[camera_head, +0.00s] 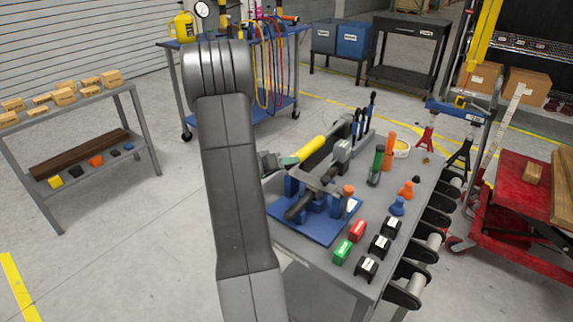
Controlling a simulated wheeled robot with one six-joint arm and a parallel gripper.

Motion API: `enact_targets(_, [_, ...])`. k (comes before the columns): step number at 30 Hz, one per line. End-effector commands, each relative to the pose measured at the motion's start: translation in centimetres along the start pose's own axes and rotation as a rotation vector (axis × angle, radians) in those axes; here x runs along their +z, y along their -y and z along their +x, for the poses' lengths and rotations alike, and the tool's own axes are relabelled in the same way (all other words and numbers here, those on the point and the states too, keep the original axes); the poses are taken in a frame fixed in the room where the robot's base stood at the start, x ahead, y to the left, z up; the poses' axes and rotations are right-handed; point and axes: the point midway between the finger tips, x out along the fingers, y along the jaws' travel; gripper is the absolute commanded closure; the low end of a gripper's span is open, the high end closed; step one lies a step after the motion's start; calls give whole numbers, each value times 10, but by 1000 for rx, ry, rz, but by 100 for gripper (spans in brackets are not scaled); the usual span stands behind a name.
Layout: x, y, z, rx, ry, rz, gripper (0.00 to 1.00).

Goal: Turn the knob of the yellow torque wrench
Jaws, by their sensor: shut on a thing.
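The yellow torque wrench (310,148) lies tilted above the blue fixture plate (318,232) on the grey workbench cart (395,180). Its yellow part points to the upper right, and a green section (288,160) sits at its lower left end. My gripper (276,163) is at this lower left end, shut on the end of the wrench. My own arm hides most of the gripper, and the knob itself is too small and covered to make out clearly.
Red, green and black blocks (358,230) stand at the cart's front right. Open floor lies left of the cart.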

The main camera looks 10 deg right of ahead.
Motion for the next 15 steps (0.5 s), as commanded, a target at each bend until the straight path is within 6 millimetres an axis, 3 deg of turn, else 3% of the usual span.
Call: enact_targets(15, [4, 7, 1, 90, -2, -214, 83])
